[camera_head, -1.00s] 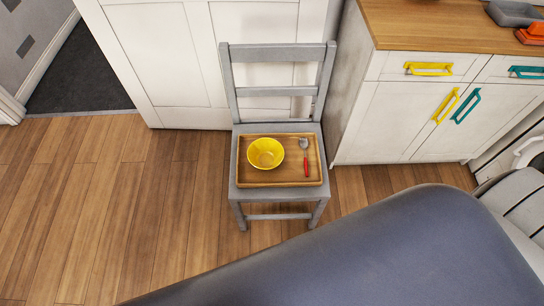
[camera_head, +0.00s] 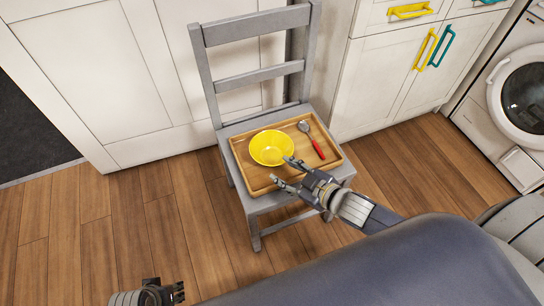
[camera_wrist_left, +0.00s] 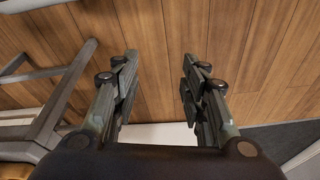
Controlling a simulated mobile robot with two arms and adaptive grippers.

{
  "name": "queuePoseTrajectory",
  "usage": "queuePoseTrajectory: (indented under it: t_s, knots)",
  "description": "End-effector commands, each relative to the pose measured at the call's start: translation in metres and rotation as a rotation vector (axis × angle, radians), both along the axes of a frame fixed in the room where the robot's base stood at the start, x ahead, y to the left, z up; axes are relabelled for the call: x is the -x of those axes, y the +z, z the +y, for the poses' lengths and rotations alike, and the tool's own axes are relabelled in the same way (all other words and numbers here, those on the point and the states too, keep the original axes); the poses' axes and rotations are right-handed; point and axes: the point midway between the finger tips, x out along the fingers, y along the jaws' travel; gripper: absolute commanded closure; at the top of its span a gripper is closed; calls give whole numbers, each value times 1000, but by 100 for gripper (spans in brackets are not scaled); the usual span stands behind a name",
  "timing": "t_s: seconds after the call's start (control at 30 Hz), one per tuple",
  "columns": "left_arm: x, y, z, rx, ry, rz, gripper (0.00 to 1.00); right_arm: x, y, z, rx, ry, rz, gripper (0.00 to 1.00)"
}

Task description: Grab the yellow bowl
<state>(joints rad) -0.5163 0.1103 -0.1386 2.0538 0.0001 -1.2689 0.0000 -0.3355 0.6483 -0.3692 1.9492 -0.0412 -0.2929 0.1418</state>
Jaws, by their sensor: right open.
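The yellow bowl (camera_head: 271,148) sits upright and empty on a wooden tray (camera_head: 262,186), which lies on the seat of a grey chair (camera_head: 212,80). My right gripper (camera_head: 282,172) reaches in from the right, over the tray's near side. Its fingers are spread and empty, and one fingertip overlaps the bowl's near right edge in the picture. I cannot tell whether it touches. My left gripper (camera_head: 160,294) is at the bottom edge of the head view, away from the bowl. In the left wrist view its fingers (camera_wrist_left: 160,85) are apart with only floor between them.
A spoon with a red handle (camera_head: 317,146) lies on the tray, right of the bowl. The chair's backrest stands behind the tray. A white cabinet (camera_head: 390,75) and a washing machine (camera_head: 518,95) are to the right. Wooden floor (camera_head: 130,230) is clear at the left.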

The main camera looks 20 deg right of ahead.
Motion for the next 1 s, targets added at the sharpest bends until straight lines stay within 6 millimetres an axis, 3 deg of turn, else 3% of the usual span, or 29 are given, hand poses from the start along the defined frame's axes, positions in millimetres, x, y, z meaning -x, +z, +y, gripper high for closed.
queuePoseTrajectory:
  t_s: [0.27, 0.57, 0.83, 1.0]
  knots:
    - [-1, 9, 1, 0, 1, -8, 60, -10, 10, 6, -17, 115, -98, 58]
    - [1, 41, 2, 0, 3, -25, 60, -44, -5, 23, -17, 115, -100, 58]
    - [4, 56, 2, 1, 4, -32, 60, -56, -11, 30, -16, 114, -98, 58]
    - [9, 79, 3, 2, 6, -47, 60, -68, -22, 37, -16, 114, -98, 58]
